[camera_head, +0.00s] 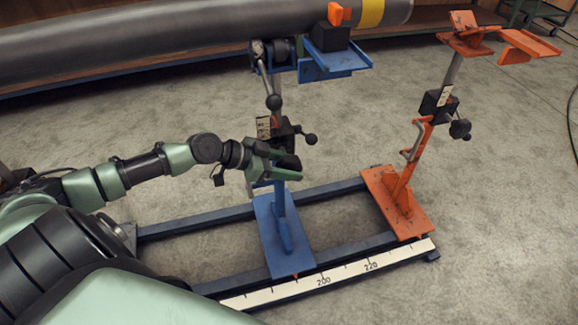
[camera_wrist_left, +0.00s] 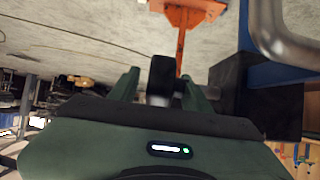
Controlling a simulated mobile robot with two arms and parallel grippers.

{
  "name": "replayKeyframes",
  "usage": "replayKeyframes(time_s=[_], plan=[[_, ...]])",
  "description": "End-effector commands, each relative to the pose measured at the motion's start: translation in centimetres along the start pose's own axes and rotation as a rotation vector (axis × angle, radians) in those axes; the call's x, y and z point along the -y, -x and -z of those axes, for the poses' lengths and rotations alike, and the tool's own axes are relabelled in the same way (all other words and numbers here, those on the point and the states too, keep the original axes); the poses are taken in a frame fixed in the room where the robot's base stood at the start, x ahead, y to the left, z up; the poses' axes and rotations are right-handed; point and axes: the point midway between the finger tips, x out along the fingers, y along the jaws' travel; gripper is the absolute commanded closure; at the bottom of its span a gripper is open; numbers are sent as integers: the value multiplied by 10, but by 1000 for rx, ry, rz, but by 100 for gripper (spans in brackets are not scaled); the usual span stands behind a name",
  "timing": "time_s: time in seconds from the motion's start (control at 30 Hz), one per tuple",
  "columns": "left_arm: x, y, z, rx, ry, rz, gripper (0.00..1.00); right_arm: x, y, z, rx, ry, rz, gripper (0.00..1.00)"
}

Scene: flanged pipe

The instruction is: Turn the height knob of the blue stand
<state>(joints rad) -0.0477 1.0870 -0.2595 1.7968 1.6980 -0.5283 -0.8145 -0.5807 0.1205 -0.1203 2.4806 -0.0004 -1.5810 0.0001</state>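My left gripper (camera_head: 284,163) is at the post just below that block. Its green fingers are apart, on either side of a black knob-like part (camera_head: 289,162). In the left wrist view this black part (camera_wrist_left: 161,78) stands between the fingertips (camera_wrist_left: 163,84), with a narrow gap visible on its left. My right gripper is not in view.
The grey pipe (camera_head: 150,40) with a yellow band runs across the top. An orange stand (camera_head: 398,205) stands to the right on the same rail frame. A white scale (camera_head: 345,275) runs along the front rail. The concrete floor (camera_head: 510,200) on the right is clear.

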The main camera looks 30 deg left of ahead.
Motion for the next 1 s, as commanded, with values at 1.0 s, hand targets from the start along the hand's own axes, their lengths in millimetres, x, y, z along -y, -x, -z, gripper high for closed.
replayKeyframes(time_s=[1.0], plan=[[-1, 76, 0, 2, 2, -2, 53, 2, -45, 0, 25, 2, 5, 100]])
